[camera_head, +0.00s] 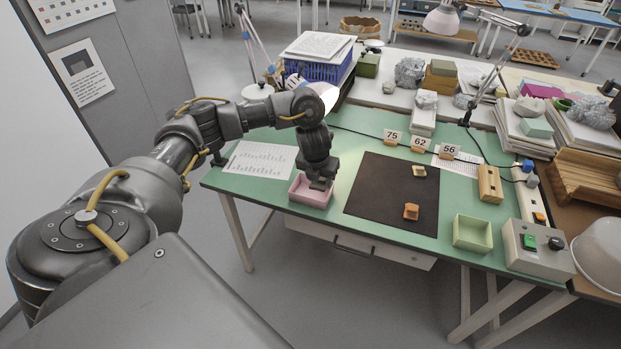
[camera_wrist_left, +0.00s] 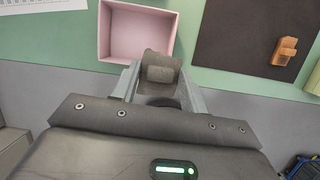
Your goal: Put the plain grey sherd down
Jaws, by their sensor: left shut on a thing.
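My left gripper (camera_head: 320,184) points down over the right part of the pink tray (camera_head: 300,198) at the front of the green table. In the left wrist view its fingers (camera_wrist_left: 158,86) are shut on a plain grey sherd (camera_wrist_left: 160,60). The sherd overlaps the lower right edge of the pink tray (camera_wrist_left: 104,32) there. I cannot tell whether it touches the tray. The visible part of the tray floor is bare. In the head view the gripper hides most of the sherd. My right gripper is not in view.
A dark mat (camera_head: 375,195) right of the tray bears an orange-brown sherd (camera_head: 411,212) and a tan one (camera_head: 419,171). A pale green tray (camera_head: 472,234) and a control box (camera_head: 535,250) stand farther right. Number cards 75, 62 and 56 stand behind the mat.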

